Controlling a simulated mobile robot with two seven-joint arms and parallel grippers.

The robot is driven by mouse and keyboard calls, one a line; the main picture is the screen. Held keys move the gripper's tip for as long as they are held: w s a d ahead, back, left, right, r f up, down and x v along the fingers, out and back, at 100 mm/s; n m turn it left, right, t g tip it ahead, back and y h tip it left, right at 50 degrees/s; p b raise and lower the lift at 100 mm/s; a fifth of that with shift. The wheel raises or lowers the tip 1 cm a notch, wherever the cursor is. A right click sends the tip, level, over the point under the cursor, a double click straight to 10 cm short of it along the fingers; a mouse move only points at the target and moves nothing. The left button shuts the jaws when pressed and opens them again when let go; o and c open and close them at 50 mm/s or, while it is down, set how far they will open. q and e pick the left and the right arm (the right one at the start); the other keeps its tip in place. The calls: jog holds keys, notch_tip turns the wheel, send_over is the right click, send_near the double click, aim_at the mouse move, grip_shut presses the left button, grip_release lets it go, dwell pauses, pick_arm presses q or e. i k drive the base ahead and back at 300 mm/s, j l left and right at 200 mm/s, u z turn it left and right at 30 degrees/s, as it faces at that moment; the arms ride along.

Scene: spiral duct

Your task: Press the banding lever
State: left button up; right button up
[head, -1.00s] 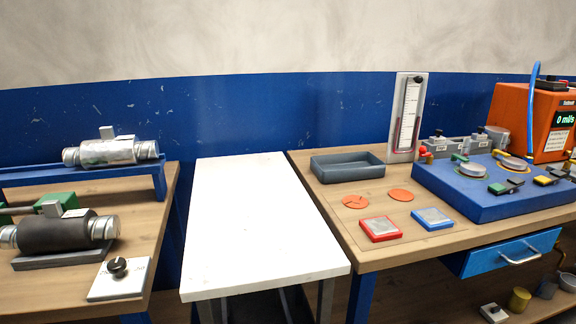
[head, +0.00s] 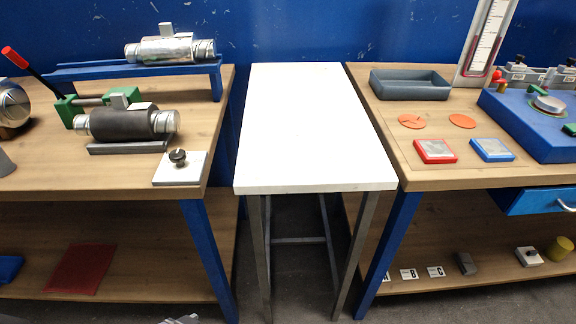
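A black lever with a red grip (head: 14,57) stands tilted at the far left of the head view. It rises up and left from a green clamp fixture (head: 69,109) on the left wooden bench. A dark duct piece with silver ends (head: 126,123) lies on a grey base just right of the green fixture. Neither gripper can be made out. Only a small grey sliver shows at the bottom edge, and I cannot tell what it is.
A silver duct (head: 171,49) rests on a blue rack behind. A white plate with a black knob (head: 181,168) sits at the bench's front right corner. A bare white table (head: 311,126) stands between the left bench and the right bench (head: 445,181).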

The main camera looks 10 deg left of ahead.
aim_at(8, 52)
jog(key=u, duration=1.7)
jog(key=i+j, duration=0.15)
jog(key=j, duration=0.4)
jog(key=i+j+z, duration=0.15)
jog(key=j, duration=0.45)
jog(key=i+j, duration=0.1)
jog(key=j, duration=0.45)
jog(key=i+j+z, duration=0.15)
jog(key=j, duration=0.45)
jog(key=i, duration=0.2)
